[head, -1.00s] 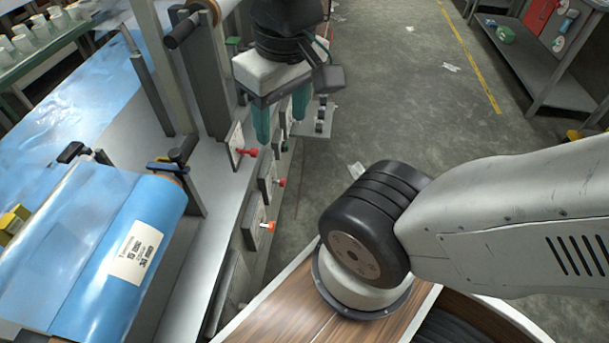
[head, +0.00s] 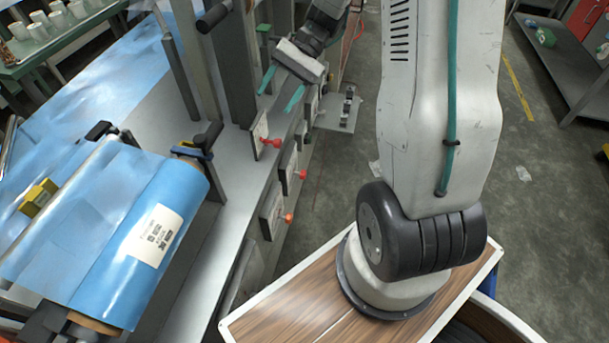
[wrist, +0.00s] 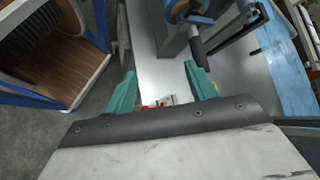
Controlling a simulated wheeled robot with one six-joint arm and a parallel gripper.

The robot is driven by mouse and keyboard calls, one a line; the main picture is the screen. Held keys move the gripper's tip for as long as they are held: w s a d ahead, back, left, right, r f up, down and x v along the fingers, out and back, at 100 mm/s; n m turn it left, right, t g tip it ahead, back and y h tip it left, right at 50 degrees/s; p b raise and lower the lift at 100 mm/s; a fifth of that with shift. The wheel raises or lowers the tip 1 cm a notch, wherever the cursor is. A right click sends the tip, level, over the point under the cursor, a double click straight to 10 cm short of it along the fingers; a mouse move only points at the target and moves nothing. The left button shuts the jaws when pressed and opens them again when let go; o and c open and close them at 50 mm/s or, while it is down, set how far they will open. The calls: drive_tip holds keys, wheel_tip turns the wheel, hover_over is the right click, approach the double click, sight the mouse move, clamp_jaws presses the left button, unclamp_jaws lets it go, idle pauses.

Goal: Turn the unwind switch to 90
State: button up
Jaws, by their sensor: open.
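Several switches with red or orange handles stand out from plates on the side of the machine in the head view: a far one (head: 270,142), a middle one (head: 301,174) and a near one (head: 287,217). Their labels are too small to read, so I cannot tell which is the unwind switch. My gripper (head: 280,90) is open, with its two teal fingers apart and nothing visible between them. It is above and beyond the far switch in the head view. In the wrist view, a red and white part (wrist: 160,101) shows low between the fingers, partly hidden by the gripper body.
A blue film roll (head: 150,235) lies on the machine at left, with posts and clamps beside it. A small shelf (head: 340,112) juts from the machine's side. Open floor (head: 340,200) lies right of the switches. A grey workbench (head: 580,75) stands at far right.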

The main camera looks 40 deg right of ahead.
drive_tip(key=w+d+f+m+t+y, duration=0.35)
drive_tip(key=d+f, duration=0.25)
drive_tip(key=f, duration=0.4)
drive_tip(key=m+t+y, duration=0.1)
drive_tip(key=m+t, duration=0.3)
drive_tip(key=m, duration=0.1)
hover_over(305, 175)
drive_tip(key=w, duration=0.1)
wheel_tip(305, 175, down, 12)
drive_tip(key=s+d+f+m+t+h, duration=0.25)
drive_tip(key=f+m+t, duration=0.2)
drive_tip(key=f, duration=0.65)
drive_tip(key=s+d+f+m+t+h, duration=0.1)
drive_tip(key=s+d+f+m+t, duration=0.25)
drive_tip(key=f, duration=0.75)
drive_tip(key=shift+m+t, duration=0.25)
drive_tip(key=shift+m, duration=0.3)
drive_tip(key=x, duration=0.8)
drive_tip(key=shift+s+a+f, duration=0.1)
drive_tip(key=shift+a+f, duration=0.05)
drive_tip(key=shift+f, duration=0.05)
drive_tip(key=c, duration=1)
